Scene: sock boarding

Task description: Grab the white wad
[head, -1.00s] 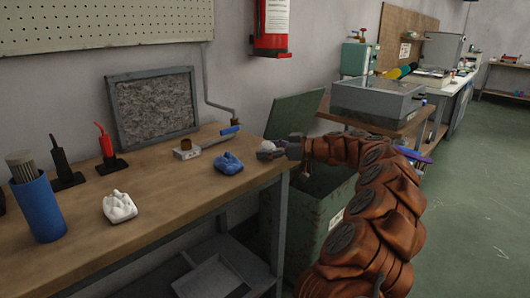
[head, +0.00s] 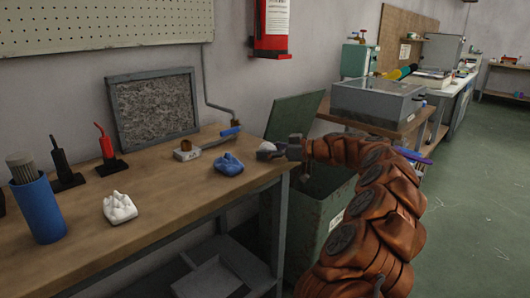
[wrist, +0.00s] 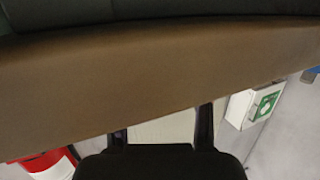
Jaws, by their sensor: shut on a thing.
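A white crumpled wad (head: 119,208) lies on the wooden bench, left of the middle in the head view. My gripper (head: 266,152) is far to its right, above the bench's right end and beside the blue wad (head: 229,164). In the head view it is shut on a small white thing (head: 267,145), mostly hidden by the fingers. In the wrist view the two dark fingers (wrist: 162,122) show apart, and what they hold cannot be made out.
The bench (head: 160,226) also carries a blue cup of rods (head: 38,207), black and red tools on stands, a grey framed panel (head: 153,107) and a small metal block (head: 187,154). An open green bin (head: 318,215) stands right of the bench. Bare bench surrounds the white wad.

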